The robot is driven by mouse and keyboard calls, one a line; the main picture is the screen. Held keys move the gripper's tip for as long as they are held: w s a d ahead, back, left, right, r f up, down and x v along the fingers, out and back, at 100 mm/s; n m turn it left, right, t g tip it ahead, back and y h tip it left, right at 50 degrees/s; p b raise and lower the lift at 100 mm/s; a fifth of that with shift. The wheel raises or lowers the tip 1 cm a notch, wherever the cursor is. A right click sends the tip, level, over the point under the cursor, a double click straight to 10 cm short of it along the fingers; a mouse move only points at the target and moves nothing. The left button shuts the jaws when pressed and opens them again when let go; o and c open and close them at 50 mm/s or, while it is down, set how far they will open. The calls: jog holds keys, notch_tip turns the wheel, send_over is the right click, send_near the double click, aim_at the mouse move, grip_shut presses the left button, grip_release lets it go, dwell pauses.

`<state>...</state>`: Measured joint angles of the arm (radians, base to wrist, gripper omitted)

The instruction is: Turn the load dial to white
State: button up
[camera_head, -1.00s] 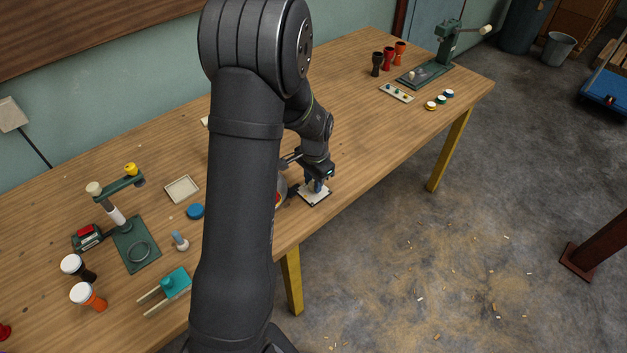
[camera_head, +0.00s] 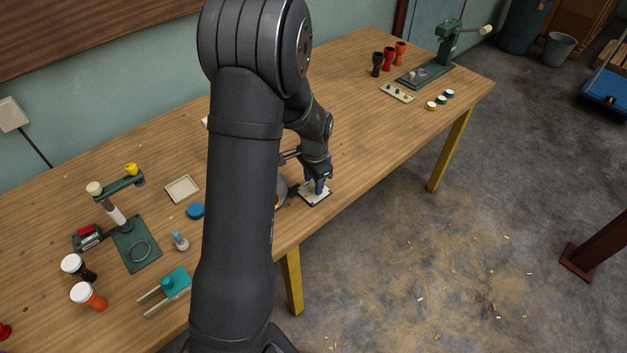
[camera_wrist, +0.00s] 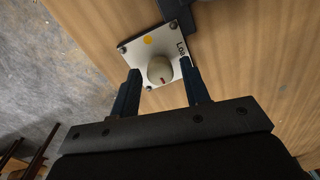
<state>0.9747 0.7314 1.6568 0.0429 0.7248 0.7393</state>
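The load dial is a pale round knob (camera_wrist: 160,70) with a small dark red mark near its lower edge, on a white square plate (camera_wrist: 126,48). The plate bears a yellow dot (camera_wrist: 148,39) and partly visible "Loa" lettering; a white mark cannot be told apart from the plate. My gripper (camera_wrist: 160,66) is open, with one blue finger on each side of the knob and small gaps visible between. In the head view my gripper (camera_head: 318,186) is low over the plate (camera_head: 314,198) at the table's front edge, and hides the knob.
A dark part (camera_wrist: 175,12) adjoins the plate in the wrist view. A blue disc (camera_head: 196,211), a shallow cream tray (camera_head: 183,189) and a green stand (camera_head: 136,246) are to the left.

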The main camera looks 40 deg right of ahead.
jog(key=shift+o, duration=0.3)
notch_tip(320, 180, up, 17)
jog(key=shift+s+r, duration=0.2)
jog(key=shift+s, duration=0.15)
jog(key=shift+a+f, duration=0.1)
dwell(0.5)
jog(key=f, duration=1.7)
jog(key=shift+w+f, duration=0.2)
jog(key=shift+w, duration=0.15)
jog(key=shift+r, duration=0.1)
